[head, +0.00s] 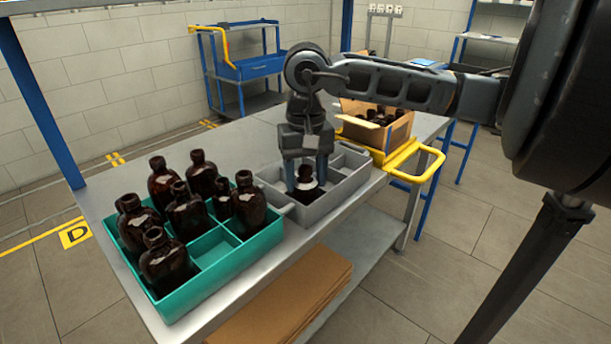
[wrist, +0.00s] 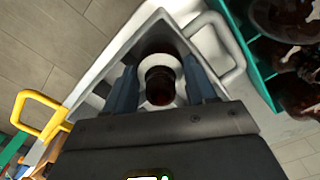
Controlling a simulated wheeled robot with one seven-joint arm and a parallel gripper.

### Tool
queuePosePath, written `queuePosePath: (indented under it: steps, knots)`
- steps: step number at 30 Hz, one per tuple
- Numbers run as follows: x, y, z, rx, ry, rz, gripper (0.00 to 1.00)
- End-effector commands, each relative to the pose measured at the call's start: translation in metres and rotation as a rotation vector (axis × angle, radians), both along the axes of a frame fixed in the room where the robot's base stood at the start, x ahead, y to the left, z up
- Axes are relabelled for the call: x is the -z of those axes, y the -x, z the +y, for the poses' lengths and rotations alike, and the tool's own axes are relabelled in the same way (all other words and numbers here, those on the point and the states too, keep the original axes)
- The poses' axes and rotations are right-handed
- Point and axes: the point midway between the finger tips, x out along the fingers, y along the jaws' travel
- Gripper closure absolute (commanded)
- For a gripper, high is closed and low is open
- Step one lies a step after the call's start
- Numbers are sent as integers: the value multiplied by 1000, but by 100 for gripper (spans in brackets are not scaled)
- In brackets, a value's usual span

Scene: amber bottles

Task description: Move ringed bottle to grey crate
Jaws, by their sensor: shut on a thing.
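The ringed bottle (head: 306,187) is dark amber with a pale ring around its neck. In the head view it is upright, low in a near compartment of the grey crate (head: 345,192). My gripper (head: 306,171) points down over the crate, its fingers closed on either side of the bottle's neck. In the wrist view the bottle's dark mouth (wrist: 160,82) and pale ring sit between my two blue-grey fingers (wrist: 163,92), with the grey crate's wall (wrist: 118,48) around them. The bottle's base is hidden, so I cannot tell whether it touches the crate floor.
A green crate (head: 237,262) with several amber bottles (head: 187,212) stands to the left, close beside the grey crate. Behind to the right, a cardboard box (head: 392,135) of bottles sits in a yellow-handled tray (head: 405,157). The grey crate's other visible compartments look empty.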

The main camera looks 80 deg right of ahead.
Motion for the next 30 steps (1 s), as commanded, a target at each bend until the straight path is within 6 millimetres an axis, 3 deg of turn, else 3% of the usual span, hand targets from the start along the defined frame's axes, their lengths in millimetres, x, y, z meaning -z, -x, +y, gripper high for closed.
queuePosePath:
  steps: [12,13,22,30]
  knots:
    - [9,0,0,-1,1,0,77]
    - [8,0,0,-1,1,0,44]
    - [7,0,0,-1,0,-1,15]
    - [-3,-1,0,-3,2,-2,15]
